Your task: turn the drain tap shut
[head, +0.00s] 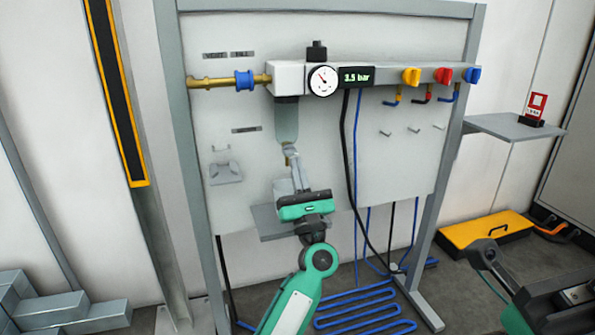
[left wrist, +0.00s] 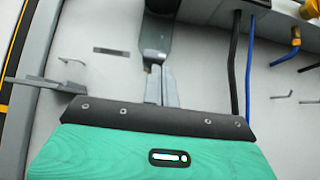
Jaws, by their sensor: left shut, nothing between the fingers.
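The drain tap (head: 288,148) is a small brass piece under the clear filter bowl (head: 286,121) on the panel. In the left wrist view the bowl (left wrist: 157,36) hangs above my fingers, and only a bit of the brass tap (left wrist: 149,67) shows. My left gripper (head: 291,153) is shut, with its fingertips pointing up right at the tap. The fingers (left wrist: 160,70) cover most of it, so I cannot tell whether they touch it or how it is turned.
A gauge (head: 323,81) and a display (head: 357,77) reading 3.5 bar sit above. A blue valve (head: 244,81) is on the brass pipe at left. Yellow (head: 411,76), red (head: 444,75) and blue (head: 472,75) taps line the right. A small shelf (head: 268,221) sits behind my left wrist.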

